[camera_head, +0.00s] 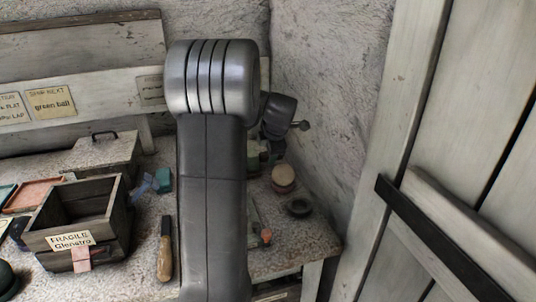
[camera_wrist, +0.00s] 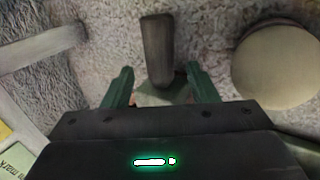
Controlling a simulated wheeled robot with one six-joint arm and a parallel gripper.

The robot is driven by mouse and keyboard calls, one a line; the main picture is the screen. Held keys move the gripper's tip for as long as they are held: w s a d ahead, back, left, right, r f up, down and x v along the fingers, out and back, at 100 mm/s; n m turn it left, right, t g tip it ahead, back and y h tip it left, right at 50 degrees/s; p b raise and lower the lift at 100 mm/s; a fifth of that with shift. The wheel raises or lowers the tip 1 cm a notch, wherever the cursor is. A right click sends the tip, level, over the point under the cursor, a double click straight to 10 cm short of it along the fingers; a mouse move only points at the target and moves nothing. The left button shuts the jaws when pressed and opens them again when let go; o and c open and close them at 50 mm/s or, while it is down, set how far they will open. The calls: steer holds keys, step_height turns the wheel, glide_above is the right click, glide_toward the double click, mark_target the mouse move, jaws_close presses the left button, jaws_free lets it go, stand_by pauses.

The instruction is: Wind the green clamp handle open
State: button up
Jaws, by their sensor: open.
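In the wrist view my gripper (camera_wrist: 160,70) is open, with one dark green finger on each side of a dark, rounded clamp handle (camera_wrist: 157,48). The handle extends beyond the fingertips. A pale green part (camera_wrist: 163,94), seemingly of the clamp, shows between the fingers nearer the palm; its lower portion is hidden by my gripper body. In the head view my arm covers the middle, and a small knob (camera_head: 303,125) sticks out right of my wrist. Greenish parts (camera_head: 264,152) show below it; the fingers are not clear there.
A bench holds an open wooden crate (camera_head: 37,241) labelled fragile, a lidded box (camera_head: 105,154), a wooden-handled tool (camera_head: 165,250) and a round pinkish object (camera_head: 283,177). A rough wall stands close behind. A plank door (camera_head: 400,130) is at right.

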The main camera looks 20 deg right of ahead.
steer(key=v, duration=1)
steer(key=shift+s+r, duration=0.2)
steer(key=shift+r, duration=0.1)
